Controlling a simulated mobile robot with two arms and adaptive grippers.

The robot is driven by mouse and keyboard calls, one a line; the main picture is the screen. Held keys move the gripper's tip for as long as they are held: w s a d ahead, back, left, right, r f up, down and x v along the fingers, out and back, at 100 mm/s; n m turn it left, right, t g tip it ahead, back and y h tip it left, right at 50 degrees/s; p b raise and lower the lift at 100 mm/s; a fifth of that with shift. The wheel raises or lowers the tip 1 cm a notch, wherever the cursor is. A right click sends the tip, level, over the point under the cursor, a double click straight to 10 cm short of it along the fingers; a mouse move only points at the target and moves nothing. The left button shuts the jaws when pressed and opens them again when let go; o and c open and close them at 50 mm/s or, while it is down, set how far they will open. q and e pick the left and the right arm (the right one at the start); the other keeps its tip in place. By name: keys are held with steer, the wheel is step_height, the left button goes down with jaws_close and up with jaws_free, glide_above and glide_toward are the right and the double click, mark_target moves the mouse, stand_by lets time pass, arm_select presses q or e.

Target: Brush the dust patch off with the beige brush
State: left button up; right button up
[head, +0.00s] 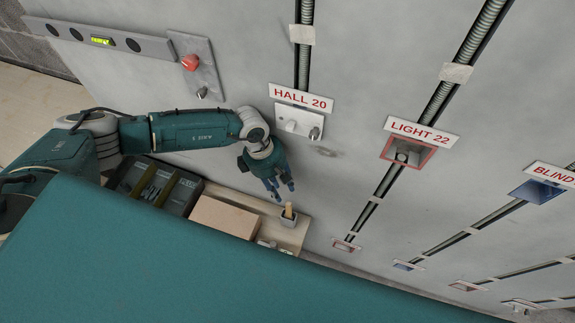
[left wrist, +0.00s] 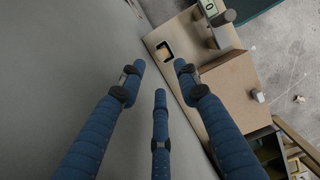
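A faint brownish smudge, apparently the dust patch (head: 325,152), is on the grey wall right of the HALL 20 plate. My left gripper (head: 280,190) is above and slightly left of the cup, its blue fingers (left wrist: 160,80) spread and nothing between them. My right gripper is not in view.
A brown box (head: 223,216) and a dark tool case (head: 153,186) are left of the cup. The wall carries a white HALL 20 box (head: 299,122), a LIGHT 22 box (head: 406,152), conduits and a red button (head: 190,62). The wall around the smudge is clear.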

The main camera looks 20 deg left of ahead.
mark_target(287, 203)
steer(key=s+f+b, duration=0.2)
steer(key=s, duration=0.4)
arm_select(q)
steer(key=b+x, duration=0.3)
steer(key=x, duration=0.4)
steer(key=shift+s+a, duration=0.15)
steer(key=shift+a, duration=0.05)
steer(key=shift+d+f+b, duration=0.1)
steer(key=shift+f+b, duration=0.25)
steer(key=shift+d+f, duration=0.1)
steer(key=shift+f, duration=0.2)
steer(key=shift+f+b, duration=0.1)
steer(key=shift+b, duration=0.25)
steer(key=c, duration=0.7)
jaws_close()
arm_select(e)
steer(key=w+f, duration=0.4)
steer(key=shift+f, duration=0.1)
